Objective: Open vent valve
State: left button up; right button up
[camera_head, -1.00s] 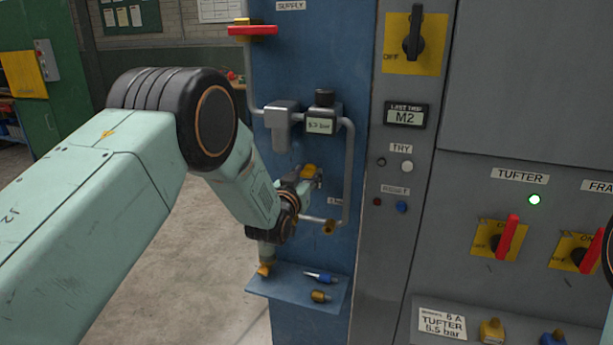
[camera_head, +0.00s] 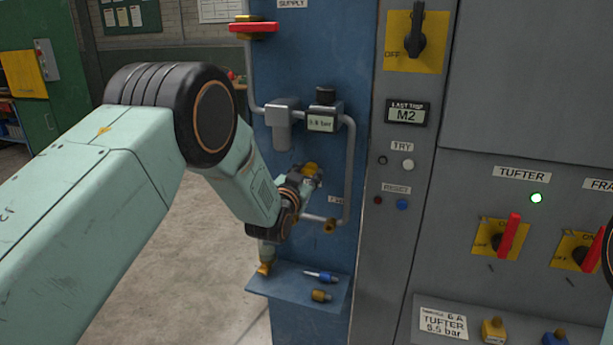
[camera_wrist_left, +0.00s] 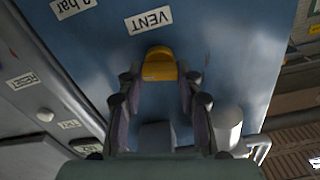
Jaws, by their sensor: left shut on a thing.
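The vent valve's yellow handle (camera_head: 311,168) is on the blue panel, low on the grey pipe run. In the left wrist view the yellow handle (camera_wrist_left: 158,66) lies between the fingertips, under an upside-down VENT label (camera_wrist_left: 149,20). My left gripper (camera_head: 306,178) is shut on this handle; it also shows in the left wrist view (camera_wrist_left: 158,84). The fingers and wrist hide most of the valve body in the head view. My right gripper is out of view.
A pressure display (camera_head: 321,124) reads about 5.6 bar. A red supply handle (camera_head: 253,27) lies crosswise above. A small blue shelf (camera_head: 290,287) below the wrist holds loose fittings. A grey cabinet (camera_head: 455,190) with switches stands right. Open floor (camera_head: 195,260) lies left.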

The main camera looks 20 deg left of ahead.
pick_arm(q)
jog(key=m+b, duration=0.1)
jog(key=m, duration=0.2)
jog(key=shift+f+m, duration=0.15)
jog(key=shift+m, duration=0.15)
jog(key=m, duration=0.3)
jog(key=shift+d+m+b, duration=0.1)
jog(key=shift+m+b, duration=0.2)
jog(key=shift+b, duration=0.05)
jog(key=m, duration=0.3)
jog(key=shift+f+m+b, duration=0.1)
jog(key=shift+m+b, duration=0.2)
jog(key=shift+b, duration=0.05)
jog(key=shift+m+b, duration=0.35)
jog(key=shift+m, duration=1.55)
jog(key=o, duration=1.1)
jog(key=shift+o, duration=0.2)
